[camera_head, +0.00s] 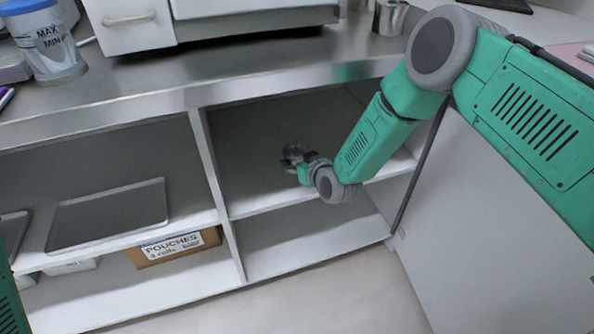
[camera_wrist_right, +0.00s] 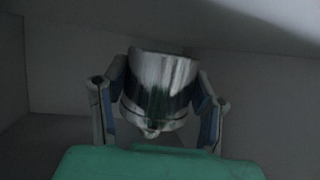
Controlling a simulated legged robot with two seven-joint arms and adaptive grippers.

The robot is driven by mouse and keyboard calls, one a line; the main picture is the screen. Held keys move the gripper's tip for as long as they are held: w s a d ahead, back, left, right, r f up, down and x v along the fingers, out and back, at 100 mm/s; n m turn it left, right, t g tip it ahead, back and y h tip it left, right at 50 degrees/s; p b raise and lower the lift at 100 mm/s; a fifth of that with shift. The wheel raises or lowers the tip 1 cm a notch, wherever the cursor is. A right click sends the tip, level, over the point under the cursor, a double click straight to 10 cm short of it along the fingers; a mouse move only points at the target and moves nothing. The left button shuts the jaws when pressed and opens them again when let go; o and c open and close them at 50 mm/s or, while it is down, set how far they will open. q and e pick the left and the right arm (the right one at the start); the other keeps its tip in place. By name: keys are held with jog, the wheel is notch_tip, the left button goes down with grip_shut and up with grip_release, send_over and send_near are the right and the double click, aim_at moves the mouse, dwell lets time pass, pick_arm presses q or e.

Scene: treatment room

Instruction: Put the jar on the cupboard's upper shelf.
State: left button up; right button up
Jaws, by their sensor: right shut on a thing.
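My right gripper (camera_head: 297,162) reaches into the right-hand upper bay of the open cupboard, above the upper shelf (camera_head: 268,201). In the right wrist view it (camera_wrist_right: 160,92) is shut on a shiny metal jar (camera_wrist_right: 160,75), with one finger on each side. In the head view the jar (camera_head: 292,152) is small, dark and partly hidden by the gripper. I cannot tell whether its base touches the shelf. My left gripper is outside the view; only green parts of my left arm show at the left edge.
The steel counter (camera_head: 180,88) overhangs the bays, with a cup of wipes (camera_head: 47,40) and a metal pot (camera_head: 389,17) on it. A divider (camera_head: 216,185) separates the bays. The left bay holds a tray (camera_head: 108,214), with a pouches box (camera_head: 172,247) below. An open door (camera_head: 480,230) stands right.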

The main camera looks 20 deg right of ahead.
notch_tip(320, 180, down, 4)
jog(key=shift+r+b, duration=0.25)
jog(key=shift+b, duration=0.5)
jog(key=shift+d, duration=0.45)
jog(key=o, duration=1.3)
jog(key=shift+c, duration=0.2)
jog(key=shift+a+r, duration=0.1)
jog(key=shift+a, duration=0.35)
jog(key=shift+s+r, duration=0.1)
jog(key=shift+s, duration=0.15)
jog(key=p+v, duration=0.5)
jog(key=v, duration=0.6)
jog(key=s+d+f+g, duration=0.1)
jog(key=s+f+g, duration=0.3)
jog(key=s, duration=0.5)
jog(key=s+d+f+g, duration=0.1)
jog(key=s+f+g, duration=0.2)
jog(key=s, duration=0.7)
jog(key=s+d+m+g+h, duration=0.1)
jog(key=s+d+g, duration=0.1)
jog(key=s, duration=0.6)
jog(key=s+d+g+h, duration=0.1)
jog(key=s+d+g, duration=0.1)
jog(key=s, duration=0.6)
jog(key=shift+d+r+m+g+h, duration=0.3)
jog(key=shift+r+m+g+h, duration=0.15)
jog(key=shift+g, duration=0.45)
